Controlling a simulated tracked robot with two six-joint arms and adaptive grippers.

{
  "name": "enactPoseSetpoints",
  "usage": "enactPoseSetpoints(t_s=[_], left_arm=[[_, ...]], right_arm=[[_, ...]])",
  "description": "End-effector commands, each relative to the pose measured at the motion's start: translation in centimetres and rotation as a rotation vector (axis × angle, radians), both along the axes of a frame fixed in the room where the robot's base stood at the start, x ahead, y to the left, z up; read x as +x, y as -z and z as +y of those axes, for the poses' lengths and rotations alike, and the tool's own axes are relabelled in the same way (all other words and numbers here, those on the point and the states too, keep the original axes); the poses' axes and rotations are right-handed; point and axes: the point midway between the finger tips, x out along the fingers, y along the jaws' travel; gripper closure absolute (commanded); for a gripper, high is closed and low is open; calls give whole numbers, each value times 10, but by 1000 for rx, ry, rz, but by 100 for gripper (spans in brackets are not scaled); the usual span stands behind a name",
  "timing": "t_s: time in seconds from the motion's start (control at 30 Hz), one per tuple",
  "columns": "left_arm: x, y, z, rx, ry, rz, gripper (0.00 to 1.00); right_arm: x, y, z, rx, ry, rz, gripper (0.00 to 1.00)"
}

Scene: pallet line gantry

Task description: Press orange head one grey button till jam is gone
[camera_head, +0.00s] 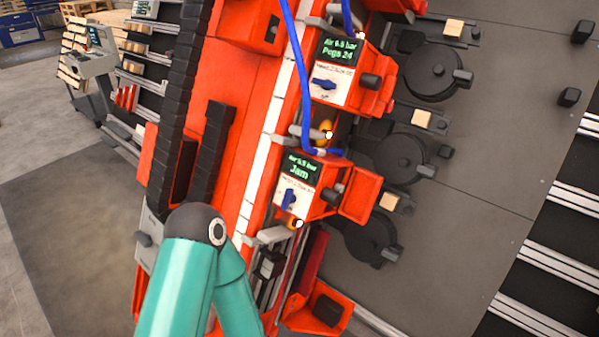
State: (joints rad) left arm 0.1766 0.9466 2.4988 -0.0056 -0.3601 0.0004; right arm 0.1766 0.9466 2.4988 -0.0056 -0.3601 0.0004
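Two orange heads with screens sit on the orange gantry beam. The upper head's screen (341,50) reads "Air 6.5 bar, Pegs 24". The lower head's screen (301,168) reads "Air 6.5 bar, Jam". Each has a white label plate with a blue lever: the upper lever (323,83) lies across its plate, the lower lever (290,198) stands steeply. A dark grey knob sticks out beside each plate, on the upper head (370,81) and lower head (335,192). I cannot tell which is the grey button. Neither gripper is in view; a teal arm link of mine rises from the bottom.
A blue hose (303,80) runs down to the lower head. Black round discs (403,158) and small wooden blocks (421,118) stand right of the heads. Another orange part (318,312) lies below. Bare grey floor (80,235) is at left.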

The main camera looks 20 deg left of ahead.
Motion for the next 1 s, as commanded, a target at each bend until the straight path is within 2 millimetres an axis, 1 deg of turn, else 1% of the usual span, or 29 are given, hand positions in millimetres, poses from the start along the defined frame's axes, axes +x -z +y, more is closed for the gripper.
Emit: enactPoseSetpoints(t_s=[0.03, 0.13, 0.17, 1.0], left_arm=[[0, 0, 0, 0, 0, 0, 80], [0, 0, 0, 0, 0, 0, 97], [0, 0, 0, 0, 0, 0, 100], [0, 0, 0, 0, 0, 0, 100]], right_arm=[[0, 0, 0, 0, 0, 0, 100], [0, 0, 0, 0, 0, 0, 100], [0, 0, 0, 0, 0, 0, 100], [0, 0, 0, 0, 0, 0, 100]])
